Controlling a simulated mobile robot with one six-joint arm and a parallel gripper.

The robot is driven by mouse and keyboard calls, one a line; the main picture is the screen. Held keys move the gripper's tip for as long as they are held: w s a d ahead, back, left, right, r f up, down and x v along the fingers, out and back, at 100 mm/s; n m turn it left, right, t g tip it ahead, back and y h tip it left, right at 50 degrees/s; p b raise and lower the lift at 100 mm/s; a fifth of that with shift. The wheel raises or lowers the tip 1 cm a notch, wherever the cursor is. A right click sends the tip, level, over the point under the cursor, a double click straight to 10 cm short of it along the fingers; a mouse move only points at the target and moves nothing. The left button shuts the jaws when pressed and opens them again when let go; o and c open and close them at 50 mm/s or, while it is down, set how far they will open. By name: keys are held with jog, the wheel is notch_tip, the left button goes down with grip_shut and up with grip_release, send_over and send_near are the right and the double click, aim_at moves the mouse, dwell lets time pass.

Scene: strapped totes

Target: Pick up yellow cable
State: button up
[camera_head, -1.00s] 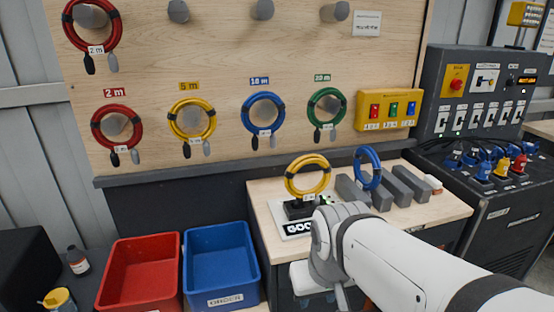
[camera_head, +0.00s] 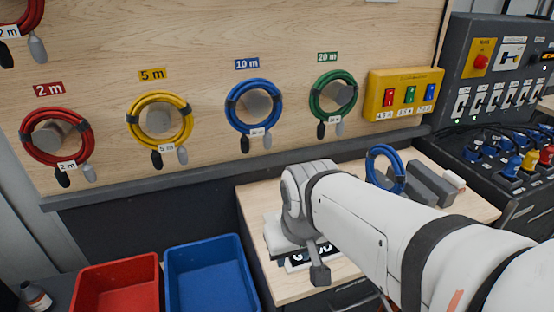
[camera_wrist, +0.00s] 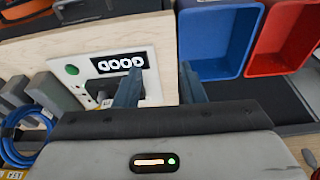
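A yellow coiled cable (camera_head: 160,121) with dark ties hangs on a wall peg under the 5 m label in the head view. The yellow cable that was on the scale one second ago does not show there now; my arm covers that spot. In the wrist view, my gripper's fingers (camera_wrist: 161,88) stand apart over the scale (camera_wrist: 117,64), with nothing clearly seen between them.
Red (camera_head: 57,135), blue (camera_head: 254,107) and green (camera_head: 333,95) cables hang on the board. Another blue cable (camera_head: 385,168) stands on the bench by grey blocks (camera_head: 430,184). A red tote (camera_head: 116,262) and blue tote (camera_head: 236,245) are left of the bench.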

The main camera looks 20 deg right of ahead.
jog(key=shift+o, duration=0.7)
jog(key=shift+w+r, duration=0.1)
jog(key=shift+o, duration=1)
jog(key=w+d+r+m+p, duration=0.2)
jog(key=w+d+r+m, duration=0.3)
jog(key=w+m, duration=0.3)
jog(key=shift+w+r, duration=0.55)
jog(key=shift+r, duration=0.25)
jog(key=w+d+r+m, duration=0.1)
jog(key=w+d+m, duration=0.1)
jog(key=d+m, duration=0.1)
jog(key=w+d+m+p, duration=0.1)
jog(key=w+d+m, duration=0.2)
jog(key=w+d+r+m+p, duration=0.1)
jog(key=w+d+m, duration=0.2)
jog(key=shift+w+d+r+g, duration=0.1)
jog(key=shift+w+r+g, duration=0.1)
jog(key=shift+r+g, duration=0.15)
jog(key=shift+w+a+f+p, duration=0.1)
jog(key=shift+w+f+p, duration=0.15)
jog(key=shift+f, duration=0.85)
jog(key=shift+w+a+f+p, duration=0.15)
jog(key=shift+w+f, duration=0.05)
jog(key=shift+f, duration=0.9)
jog(key=shift+w+a+f+p, duration=0.1)
jog(key=shift+w+f+p, duration=0.15)
jog(key=shift+f, duration=0.85)
